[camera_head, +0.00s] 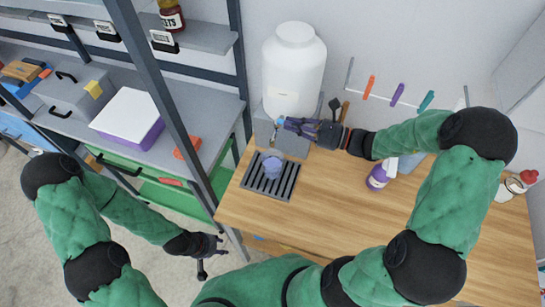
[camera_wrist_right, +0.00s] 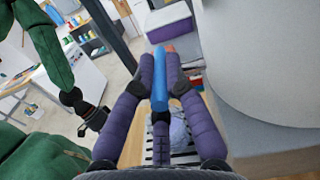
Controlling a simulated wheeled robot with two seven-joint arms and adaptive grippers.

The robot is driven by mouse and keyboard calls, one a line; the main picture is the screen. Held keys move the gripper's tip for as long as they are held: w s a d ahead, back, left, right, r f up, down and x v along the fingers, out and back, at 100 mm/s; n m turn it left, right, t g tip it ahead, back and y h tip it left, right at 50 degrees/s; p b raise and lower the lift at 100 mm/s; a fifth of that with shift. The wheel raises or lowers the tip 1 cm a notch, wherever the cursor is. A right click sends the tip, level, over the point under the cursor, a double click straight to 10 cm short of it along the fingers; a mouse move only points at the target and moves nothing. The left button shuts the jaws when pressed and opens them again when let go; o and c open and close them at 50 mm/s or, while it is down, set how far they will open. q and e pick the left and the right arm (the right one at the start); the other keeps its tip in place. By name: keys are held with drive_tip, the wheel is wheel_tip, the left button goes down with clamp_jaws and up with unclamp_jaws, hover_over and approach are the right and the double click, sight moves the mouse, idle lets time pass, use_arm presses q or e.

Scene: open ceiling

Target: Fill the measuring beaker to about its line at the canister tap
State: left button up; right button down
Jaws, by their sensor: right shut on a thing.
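The white canister (camera_head: 294,75) stands at the back of the wooden table. A blue tap handle (camera_head: 281,121) shows at its front, and in the right wrist view the blue handle (camera_wrist_right: 168,72) lies between my fingers. My right gripper (camera_head: 290,124) is shut on it. The measuring beaker (camera_head: 272,167) stands upright on the slotted drip tray (camera_head: 255,184) below the tap. It looks clear and bluish; its line and liquid level cannot be made out. In the wrist view the beaker (camera_wrist_right: 178,130) is partly hidden behind my fingers. My left gripper (camera_head: 208,248) hangs low, left of the table, empty.
A purple-labelled spray bottle (camera_head: 378,176) stands on the table near my right forearm. Coloured tools (camera_head: 397,94) hang on a rack behind. A shelf unit with a purple-and-white box (camera_head: 128,115) stands left of the table. The front middle of the tabletop (camera_head: 320,215) is clear.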

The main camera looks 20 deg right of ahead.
drive_tip(key=shift+a, duration=0.1)
drive_tip(key=shift+s+a+f+m+t+h, duration=0.1)
drive_tip(key=shift+s+m+t+h, duration=0.1)
drive_tip(key=shift+m+t+h, duration=0.4)
drive_tip(key=shift+w+d+n+g+y+p, duration=0.25)
drive_tip(key=shift+n+g+y+p, duration=0.1)
drive_tip(key=shift+n+g+y, duration=0.45)
drive_tip(key=shift+g, duration=0.3)
drive_tip(key=c, duration=1.2)
unclamp_jaws()
drive_tip(key=shift+w, duration=0.15)
